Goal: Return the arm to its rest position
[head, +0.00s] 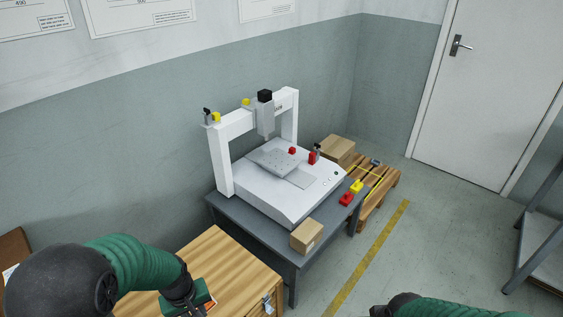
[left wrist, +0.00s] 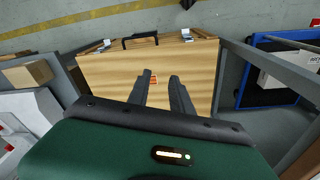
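My left arm (head: 140,262), with a green sleeve and black joints, comes in at the lower left of the head view. Its hand hangs over a wooden case. In the left wrist view my left gripper (left wrist: 161,75) has two dark fingers spread apart with a gap between them. Nothing is held there, and the wooden surface shows behind. My right arm (head: 450,307) shows only as a green sleeve and dark joint at the bottom edge. Its gripper is out of frame.
The wooden case (head: 228,255) has a black handle (left wrist: 140,41) and latches. Beyond it, a white gantry machine (head: 284,206) stands on a grey table (head: 285,250) with a cardboard box (head: 306,237). A pallet (head: 379,201) is behind.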

